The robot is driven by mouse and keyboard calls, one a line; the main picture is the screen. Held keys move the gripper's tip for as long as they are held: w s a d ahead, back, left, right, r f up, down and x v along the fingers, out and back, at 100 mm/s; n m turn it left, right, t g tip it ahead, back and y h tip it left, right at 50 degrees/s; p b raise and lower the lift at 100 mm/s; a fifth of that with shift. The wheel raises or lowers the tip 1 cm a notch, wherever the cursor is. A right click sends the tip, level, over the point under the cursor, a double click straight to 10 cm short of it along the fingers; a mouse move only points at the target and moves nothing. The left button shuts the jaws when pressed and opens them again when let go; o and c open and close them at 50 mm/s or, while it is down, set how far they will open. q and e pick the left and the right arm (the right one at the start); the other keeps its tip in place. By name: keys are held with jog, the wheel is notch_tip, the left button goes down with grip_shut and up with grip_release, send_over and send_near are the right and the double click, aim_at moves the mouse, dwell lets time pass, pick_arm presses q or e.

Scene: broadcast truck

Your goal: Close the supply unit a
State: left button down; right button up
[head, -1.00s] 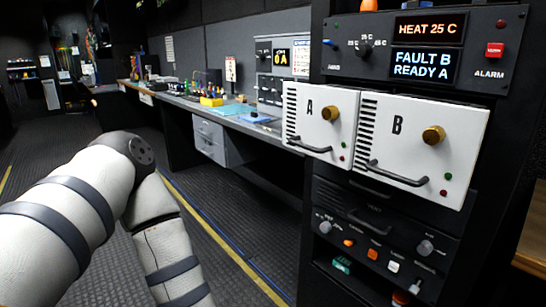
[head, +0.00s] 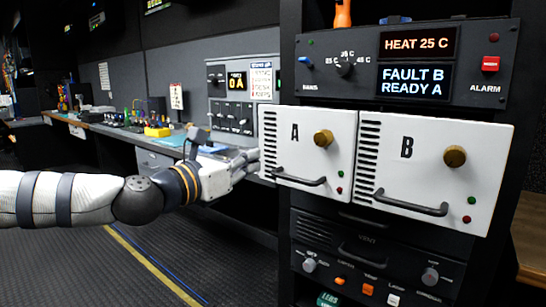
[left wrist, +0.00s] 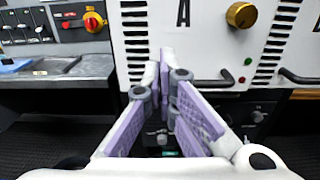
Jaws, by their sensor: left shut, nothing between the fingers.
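Supply unit A (head: 285,155) is a white front panel with a black letter A, slots, a brass knob (head: 323,138), a dark bar handle (head: 300,181) and small green and red lamps. It stands out in front of the rack. In the left wrist view, unit A (left wrist: 205,45) fills the upper middle, its handle (left wrist: 212,82) right of my fingers. My left gripper (head: 253,163) is shut and empty at the panel's left edge; its fingertips (left wrist: 166,60) point at the panel's lower part. I cannot tell whether they touch it. My right gripper is out of view.
White unit B (head: 480,165) stands directly right of A. The control panel (head: 350,90) above reads "FAULT B, READY A". A dark vent panel (head: 325,235) with knobs and buttons lies below. A cluttered workbench (head: 150,144) runs behind my left arm. The floor at lower left is clear.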

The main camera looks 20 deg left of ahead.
aim_at(282, 150)
pick_arm(q)
jog(key=x, duration=0.8)
jog(key=shift+w+d+f, duration=0.1)
jog(key=shift+w, duration=0.2)
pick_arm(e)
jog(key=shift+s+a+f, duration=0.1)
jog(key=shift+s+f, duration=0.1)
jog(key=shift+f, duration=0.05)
